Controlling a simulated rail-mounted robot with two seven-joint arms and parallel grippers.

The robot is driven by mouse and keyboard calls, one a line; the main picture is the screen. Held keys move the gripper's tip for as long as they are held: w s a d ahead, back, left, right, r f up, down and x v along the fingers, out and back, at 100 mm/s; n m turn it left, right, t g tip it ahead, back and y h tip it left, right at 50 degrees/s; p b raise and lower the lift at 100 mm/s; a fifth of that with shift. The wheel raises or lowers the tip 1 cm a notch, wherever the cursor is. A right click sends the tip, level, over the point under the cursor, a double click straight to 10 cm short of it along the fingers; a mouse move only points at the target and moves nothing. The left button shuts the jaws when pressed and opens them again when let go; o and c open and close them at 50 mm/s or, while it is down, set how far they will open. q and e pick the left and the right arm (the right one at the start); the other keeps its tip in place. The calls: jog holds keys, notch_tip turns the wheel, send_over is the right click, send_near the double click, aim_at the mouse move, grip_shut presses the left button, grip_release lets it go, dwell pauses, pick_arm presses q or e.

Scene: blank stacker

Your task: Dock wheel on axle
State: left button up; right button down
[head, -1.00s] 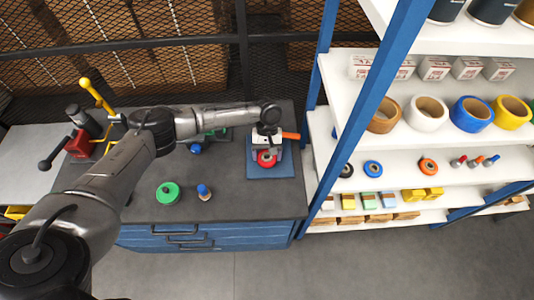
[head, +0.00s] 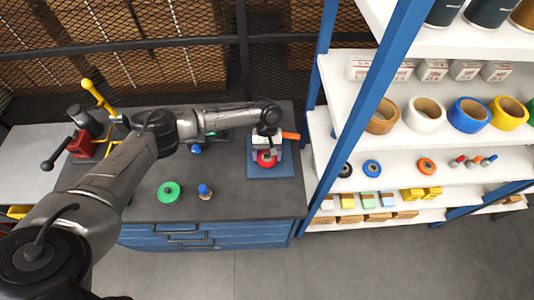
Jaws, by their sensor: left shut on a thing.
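My left gripper (head: 267,151) points down over a blue square base (head: 284,169) at the right end of the dark workbench. It is shut on a red wheel (head: 266,159), which shows below its fingers. The axle is hidden behind the gripper and wheel, so I cannot tell whether the wheel is around it or above it. A part with an orange handle (head: 290,135) sits on the base just behind the gripper. My right gripper is not in view.
A green wheel-like disc (head: 168,191) and a blue-topped peg (head: 205,191) stand on the bench front. A red vise (head: 82,144) is at left. A blue-framed shelf (head: 350,130) with tape rolls rises close on the right.

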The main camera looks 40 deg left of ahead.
aim_at(267, 151)
pick_arm(q)
jog(key=shift+f, duration=0.55)
jog(key=o, duration=0.7)
jog(key=shift+c, duration=0.2)
jog(key=shift+p+v, duration=1.9)
jog(key=shift+v, duration=1)
jog(key=p+v, duration=0.3)
jog(key=v, duration=0.2)
